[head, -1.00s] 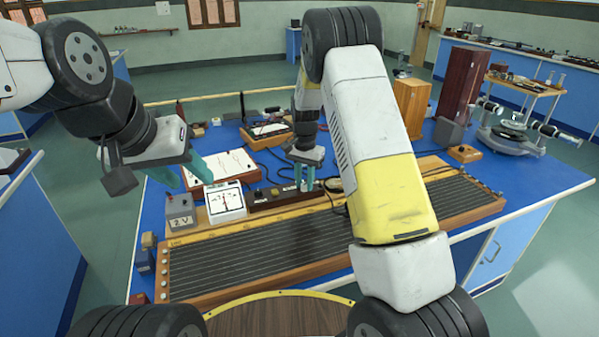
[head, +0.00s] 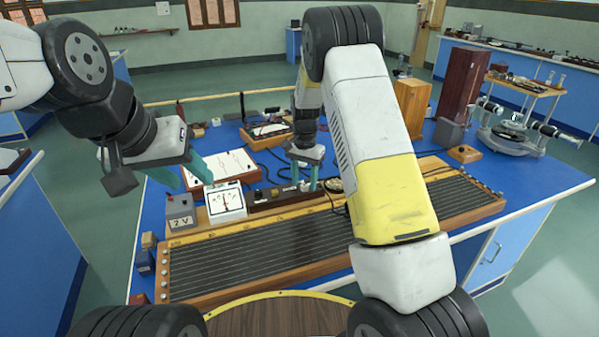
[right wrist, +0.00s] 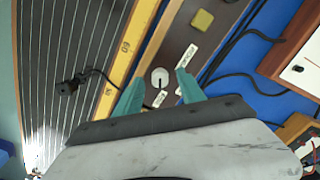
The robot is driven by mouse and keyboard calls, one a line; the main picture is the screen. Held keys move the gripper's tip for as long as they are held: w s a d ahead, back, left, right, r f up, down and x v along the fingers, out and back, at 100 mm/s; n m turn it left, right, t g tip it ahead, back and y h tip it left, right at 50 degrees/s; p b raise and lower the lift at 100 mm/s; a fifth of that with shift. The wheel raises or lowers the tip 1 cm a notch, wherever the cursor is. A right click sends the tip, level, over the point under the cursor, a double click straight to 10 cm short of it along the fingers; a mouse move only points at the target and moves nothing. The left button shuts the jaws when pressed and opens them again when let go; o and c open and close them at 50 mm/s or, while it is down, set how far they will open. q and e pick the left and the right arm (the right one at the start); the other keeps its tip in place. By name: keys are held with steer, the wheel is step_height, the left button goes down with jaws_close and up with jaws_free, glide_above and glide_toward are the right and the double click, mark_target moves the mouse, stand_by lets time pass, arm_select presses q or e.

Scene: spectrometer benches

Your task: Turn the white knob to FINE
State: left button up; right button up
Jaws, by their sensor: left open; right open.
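The white knob (right wrist: 160,77) sits on a dark brown box with small white labels around it in the right wrist view. Its dark mark shows, but the label words are too small to read surely. My right gripper (right wrist: 158,84) is open, its teal fingers on either side of the knob; contact cannot be told. In the head view the right gripper (head: 305,182) points down at the dark box (head: 262,200), and its fingers partly hide the knob. My left gripper (head: 190,178) is open and empty, above the bench left of the box.
A white-faced meter (head: 226,203) and a grey 2 V supply (head: 181,212) stand left of the box. A long wired board (head: 260,250) lies in front. Black cables (right wrist: 235,45) run beside the box. A yellow button (right wrist: 202,19) is near the knob.

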mark_target(305, 185)
step_height(305, 185, up, 7)
steer(key=shift+r, duration=0.2)
stand_by(0.3)
steer(key=shift+s+d+r, duration=0.1)
steer(key=shift+r, duration=0.15)
steer(key=s+d+r+n+t+y, duration=0.2)
steer(key=s+d+r+n+t, duration=0.15)
steer(key=s+r, duration=1.05)
steer(key=s+r+n+t, duration=0.1)
steer(key=s+n, duration=0.1)
steer(key=s, duration=0.7)
steer(key=s+d+r+n+t, duration=0.1)
steer(key=s+r, duration=0.1)
steer(key=s, duration=0.7)
steer(key=shift+s+d+r+n+t, duration=0.15)
steer(key=shift+s+n+t, duration=0.05)
steer(key=shift+n+t, duration=0.15)
